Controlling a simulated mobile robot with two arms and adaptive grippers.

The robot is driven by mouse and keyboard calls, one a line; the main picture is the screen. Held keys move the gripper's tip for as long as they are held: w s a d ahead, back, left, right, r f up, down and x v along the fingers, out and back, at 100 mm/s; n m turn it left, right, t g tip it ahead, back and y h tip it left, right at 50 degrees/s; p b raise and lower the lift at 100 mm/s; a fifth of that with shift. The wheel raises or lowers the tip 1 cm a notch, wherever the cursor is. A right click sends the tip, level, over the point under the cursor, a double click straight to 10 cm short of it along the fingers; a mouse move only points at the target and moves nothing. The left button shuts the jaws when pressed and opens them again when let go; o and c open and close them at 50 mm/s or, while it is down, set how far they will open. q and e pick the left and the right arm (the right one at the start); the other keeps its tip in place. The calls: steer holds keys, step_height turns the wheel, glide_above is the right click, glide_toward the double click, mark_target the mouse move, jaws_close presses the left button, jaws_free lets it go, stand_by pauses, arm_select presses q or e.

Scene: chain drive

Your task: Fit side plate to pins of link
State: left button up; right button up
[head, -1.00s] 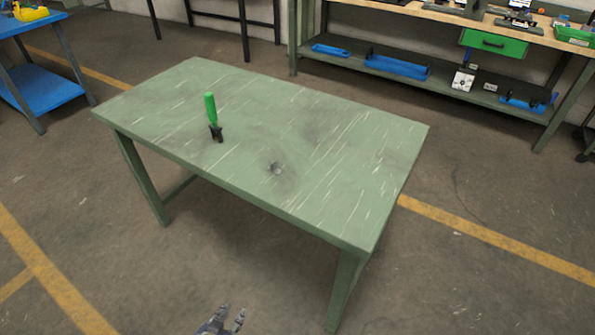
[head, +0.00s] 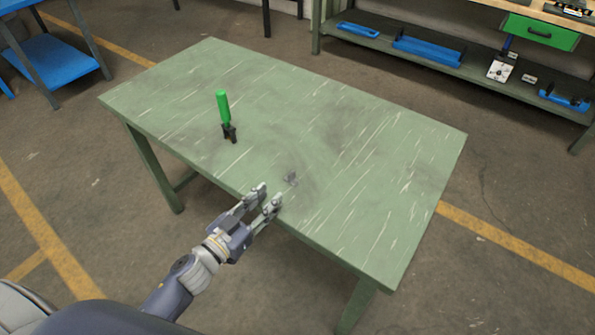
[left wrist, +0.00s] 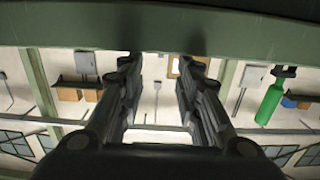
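In the left wrist view the open fingers (left wrist: 160,65) point at the table side, and the small part cannot be made out. My right gripper is not in view.
The rest of the green table (head: 390,165) is clear. A workbench with blue trays (head: 428,52) stands behind.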

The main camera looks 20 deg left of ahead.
mark_target(289, 176)
arm_select(q)
steer(key=shift+r+x, duration=0.2)
steer(key=shift+x, duration=1.05)
steer(key=x, duration=0.3)
steer(key=shift+f+p, duration=0.15)
steer(key=shift+p, duration=0.15)
steer(key=shift+w+d, duration=0.1)
steer(key=shift+w, duration=0.1)
steer(key=shift+p+x, duration=0.35)
steer(key=shift+x, duration=2.05)
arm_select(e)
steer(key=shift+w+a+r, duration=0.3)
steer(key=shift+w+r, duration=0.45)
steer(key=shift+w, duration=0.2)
arm_select(q)
jaws_close()
steer(key=shift+r, duration=0.25)
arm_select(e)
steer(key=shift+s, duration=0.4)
